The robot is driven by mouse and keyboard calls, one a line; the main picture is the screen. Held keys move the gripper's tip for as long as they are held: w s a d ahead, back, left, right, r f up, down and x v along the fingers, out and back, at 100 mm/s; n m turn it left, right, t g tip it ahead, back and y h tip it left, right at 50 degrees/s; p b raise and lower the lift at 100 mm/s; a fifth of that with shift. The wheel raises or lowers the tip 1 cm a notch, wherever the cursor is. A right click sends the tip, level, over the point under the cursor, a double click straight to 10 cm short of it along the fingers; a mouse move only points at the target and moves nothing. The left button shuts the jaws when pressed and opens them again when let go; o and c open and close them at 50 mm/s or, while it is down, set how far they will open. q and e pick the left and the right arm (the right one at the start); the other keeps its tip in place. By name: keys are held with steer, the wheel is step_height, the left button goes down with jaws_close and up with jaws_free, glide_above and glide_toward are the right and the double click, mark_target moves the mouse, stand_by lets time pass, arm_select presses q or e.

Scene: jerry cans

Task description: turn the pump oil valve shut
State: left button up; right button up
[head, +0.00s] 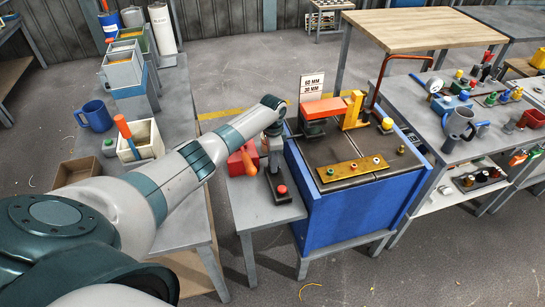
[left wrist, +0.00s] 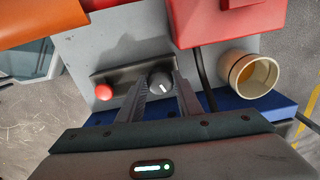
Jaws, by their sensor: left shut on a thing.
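A dark round knob (left wrist: 160,80) with a short white mark, which I take for the pump oil valve, sits on a dark base plate in the left wrist view. The mark lies on the knob's lower side. My left gripper (left wrist: 166,92) is shut on this knob, one finger on each side. A red button (left wrist: 103,92) is on the same plate, left of the fingers. In the head view my left gripper (head: 273,155) points down over the small grey table, and the red button (head: 282,190) shows below it. The knob is hidden there by the gripper.
A red box (head: 240,161) and an orange handle (head: 250,165) stand close beside the gripper. A cream cup (left wrist: 248,73) is right of the fingers. The blue bench (head: 340,210) with an orange clamp (head: 353,110) stands to the right.

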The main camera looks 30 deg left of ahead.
arm_select(q)
steer(key=shift+d+r+n+p, duration=0.1)
steer(key=shift+r+n+p, duration=0.25)
steer(key=shift+n, duration=0.25)
steer(key=shift+f+n+p, duration=0.1)
steer(key=shift+n+p, duration=0.6)
steer(key=shift+n, duration=0.2)
steer(key=n+p, duration=0.2)
steer(key=n, duration=0.2)
steer(key=shift+d+p, duration=0.1)
steer(key=shift+p, duration=0.3)
steer(key=n+p, duration=0.1)
steer(key=n, duration=0.3)
steer(key=shift+f+p, duration=0.1)
steer(key=shift+p, duration=0.25)
steer(key=shift+n+p, duration=0.5)
steer(key=shift+n, duration=1)
arm_select(e)
step_height(320, 180, up, 8)
steer(key=shift+w+a+r, duration=0.2)
steer(key=shift+w, duration=0.1)
arm_select(q)
steer(key=o, duration=1)
steer(key=shift+f, duration=0.1)
steer(key=shift+o, duration=0.2)
